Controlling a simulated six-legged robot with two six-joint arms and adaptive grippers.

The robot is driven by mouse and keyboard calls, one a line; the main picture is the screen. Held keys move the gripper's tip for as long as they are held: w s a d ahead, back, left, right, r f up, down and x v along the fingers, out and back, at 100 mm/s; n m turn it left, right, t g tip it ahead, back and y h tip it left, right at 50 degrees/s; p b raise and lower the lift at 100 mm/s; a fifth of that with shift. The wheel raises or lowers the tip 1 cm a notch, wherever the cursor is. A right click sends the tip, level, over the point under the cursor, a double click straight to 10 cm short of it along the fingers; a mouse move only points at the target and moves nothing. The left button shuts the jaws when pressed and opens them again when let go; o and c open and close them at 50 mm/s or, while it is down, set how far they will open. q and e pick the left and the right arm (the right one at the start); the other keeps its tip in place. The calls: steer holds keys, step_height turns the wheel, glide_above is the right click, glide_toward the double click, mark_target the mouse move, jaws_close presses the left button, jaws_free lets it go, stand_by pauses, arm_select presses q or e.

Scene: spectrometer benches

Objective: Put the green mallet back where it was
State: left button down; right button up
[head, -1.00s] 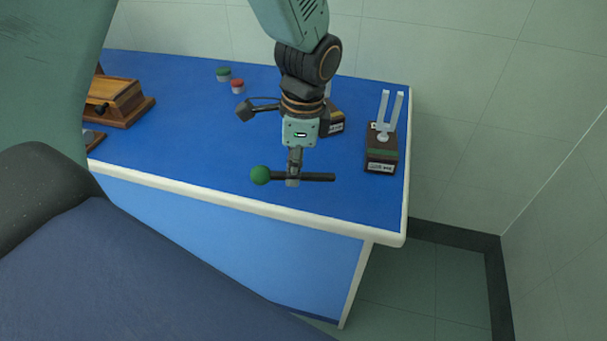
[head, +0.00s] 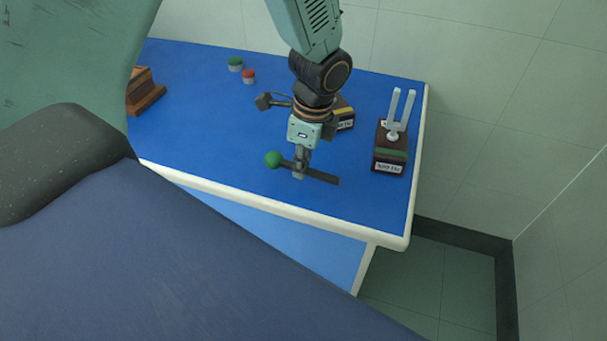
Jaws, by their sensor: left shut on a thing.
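The green mallet has a round green head (head: 273,159) and a dark handle (head: 323,177). My left gripper (head: 299,170) is shut on the handle, close to the head. The mallet lies across the jaws, with its head to the left and its handle end to the right and slightly lower. It is over the front part of the blue bench (head: 215,150); I cannot tell whether it touches the top. My right gripper is not in view.
A tuning fork on a wooden box with a green band (head: 390,152) stands at the right. Another box with a yellow band (head: 344,115) is partly hidden behind my left gripper. Green (head: 235,64) and red (head: 249,77) capped pots stand at the back. A wooden piece (head: 146,91) is at the left.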

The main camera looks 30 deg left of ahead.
mark_target(302, 186)
arm_select(q)
steer(key=f, duration=0.4)
steer(key=shift+w+a+b, duration=0.1)
steer(key=shift+a+b, duration=0.2)
steer(key=shift+b, duration=0.05)
steer(key=shift+d+r, duration=0.1)
steer(key=shift+d, duration=0.15)
steer(key=c, duration=1.6)
jaws_free()
steer(key=shift+a+f, duration=0.2)
steer(key=shift+o, duration=1.2)
steer(key=shift+d, duration=0.1)
steer(key=shift+r, duration=0.1)
